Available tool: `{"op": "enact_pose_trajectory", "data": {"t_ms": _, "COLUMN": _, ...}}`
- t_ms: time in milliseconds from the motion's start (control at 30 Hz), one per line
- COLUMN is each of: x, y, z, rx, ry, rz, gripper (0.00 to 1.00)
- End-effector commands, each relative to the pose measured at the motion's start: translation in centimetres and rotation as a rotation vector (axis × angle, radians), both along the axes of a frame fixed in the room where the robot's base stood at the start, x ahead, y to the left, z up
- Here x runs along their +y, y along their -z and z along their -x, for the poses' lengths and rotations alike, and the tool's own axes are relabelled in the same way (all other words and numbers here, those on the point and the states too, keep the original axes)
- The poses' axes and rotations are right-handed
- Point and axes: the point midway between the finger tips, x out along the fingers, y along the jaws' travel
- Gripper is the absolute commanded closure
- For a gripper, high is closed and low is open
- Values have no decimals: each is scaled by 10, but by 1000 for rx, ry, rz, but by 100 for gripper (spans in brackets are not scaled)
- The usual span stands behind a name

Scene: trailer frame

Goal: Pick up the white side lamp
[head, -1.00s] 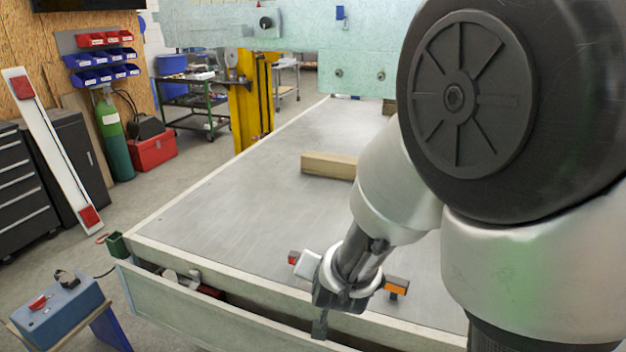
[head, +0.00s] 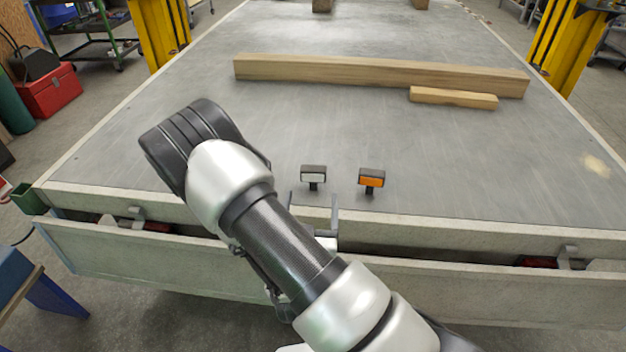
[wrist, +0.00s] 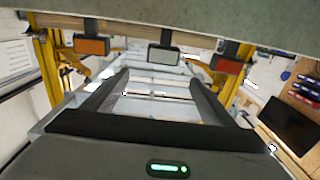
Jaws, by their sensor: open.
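The white side lamp (head: 313,176), a small dark-framed block with a pale face, stands on a short stem near the front edge of the trailer bed. In the wrist view the white lamp (wrist: 163,54) is at the top middle, just beyond the fingertips and roughly centred between them. My gripper (wrist: 159,76) is open with nothing between its fingers. In the head view my gripper (head: 313,198) is partly hidden by my arm, its fingers rising just in front of the lamp. Whether they touch it cannot be told.
An orange lamp (head: 371,180) stands close to the right of the white one. A red lamp (wrist: 228,65) is on its other side, hidden in the head view. A long wooden beam (head: 380,74) and a short block (head: 453,98) lie farther back. The bed between is clear.

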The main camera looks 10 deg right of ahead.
Motion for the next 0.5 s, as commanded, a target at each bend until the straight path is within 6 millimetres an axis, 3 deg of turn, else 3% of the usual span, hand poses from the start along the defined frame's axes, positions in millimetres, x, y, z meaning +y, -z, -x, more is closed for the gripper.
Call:
{"op": "enact_pose_trajectory", "data": {"t_ms": 233, "x": -15, "y": 0, "z": -51, "rx": -4, "ry": 1, "rz": -2, "gripper": 22}}
{"op": "enact_pose_trajectory", "data": {"t_ms": 500, "x": -21, "y": 0, "z": -74, "rx": 0, "ry": 0, "rz": -2, "gripper": 22}}
